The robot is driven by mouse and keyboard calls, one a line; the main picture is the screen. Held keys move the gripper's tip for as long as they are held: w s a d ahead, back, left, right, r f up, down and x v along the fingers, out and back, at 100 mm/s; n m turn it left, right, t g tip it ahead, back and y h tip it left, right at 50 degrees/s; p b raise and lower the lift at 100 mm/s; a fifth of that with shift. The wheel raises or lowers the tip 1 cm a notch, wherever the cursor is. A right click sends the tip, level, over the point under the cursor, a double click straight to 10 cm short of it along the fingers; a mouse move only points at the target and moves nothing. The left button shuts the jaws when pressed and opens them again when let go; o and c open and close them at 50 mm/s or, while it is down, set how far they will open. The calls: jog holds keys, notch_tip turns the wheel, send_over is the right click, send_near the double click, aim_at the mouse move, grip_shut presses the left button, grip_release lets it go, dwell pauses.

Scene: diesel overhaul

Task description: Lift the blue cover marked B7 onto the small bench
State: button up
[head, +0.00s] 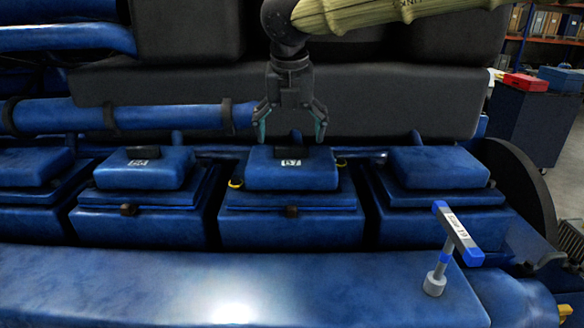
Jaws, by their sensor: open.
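The blue cover marked B7 (291,174) sits on its blue engine head in the middle of the row. I cannot tell how far the fingertips are from the handle. Yellow rings (236,182) show at both sides of the cover. I do not clearly make out the small bench in this view.
Similar blue covers flank it, a labelled one (144,169) at left and a plain one (437,168) at right. A T-handled tool (455,236) stands upright at front right. A blue pipe (170,115) runs behind. A dark cabinet (531,117) bears a red case (525,82).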

aim_at(292, 147)
jog(key=shift+d+p+x, duration=0.2)
jog(key=shift+p+x, duration=0.25)
jog(key=shift+x, duration=1.45)
jog(key=shift+w, duration=0.1)
jog(key=shift+c, duration=0.2)
jog(key=shift+w+r, duration=0.1)
jog(key=c, duration=1.3)
notch_tip(292, 147, up, 9)
jog(key=shift+f+b, duration=0.1)
jog(key=shift+b, duration=1.15)
jog(key=shift+r+p, duration=0.5)
jog(key=shift+r, duration=0.7)
